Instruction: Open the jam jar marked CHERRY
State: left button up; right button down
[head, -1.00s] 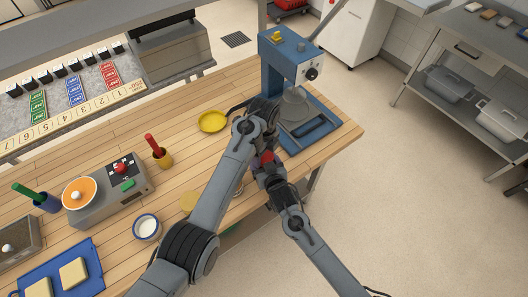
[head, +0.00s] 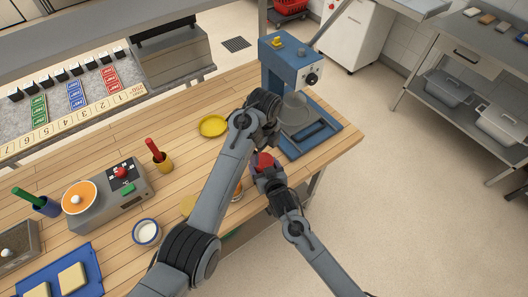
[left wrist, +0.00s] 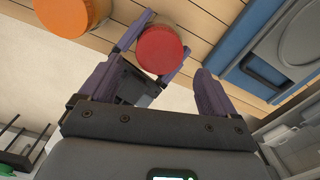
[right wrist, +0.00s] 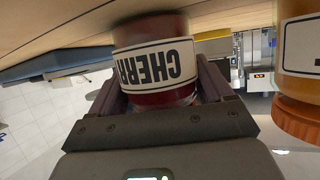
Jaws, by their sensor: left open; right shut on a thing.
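The jar labelled CHERR..., its last letter cut off (right wrist: 155,62), stands near the front edge of the table, label upside down in the right wrist view. Its red lid (left wrist: 160,50) is on it and also shows in the head view (head: 264,160). My right gripper (right wrist: 155,85) is shut around the jar's sides. My left gripper (left wrist: 155,82) is open and empty; in the left wrist view the lid lies beyond and between its fingers, apart from them. In the head view my left forearm and wrist hide much of the area around the jar.
An orange-lidded jar (right wrist: 300,60) stands close beside the cherry jar; its lid (left wrist: 72,12) shows in the left wrist view. A blue press (head: 290,65) stands just behind. A yellow plate (head: 212,125) and a white-filled bowl (head: 146,232) lie to the left.

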aim_at(264, 160)
pick_arm(q)
notch_tip(264, 160, up, 2)
jog(key=shift+r+m, duration=0.25)
jog(key=shift+m, duration=0.95)
jog(key=shift+r+m, duration=0.15)
jog(key=shift+m, duration=0.25)
jog(key=shift+f, duration=3.8)
jog(key=c, duration=1.1)
jog(key=n, duration=0.3)
jog(key=o, duration=1.2)
jog(key=shift+c, duration=0.2)
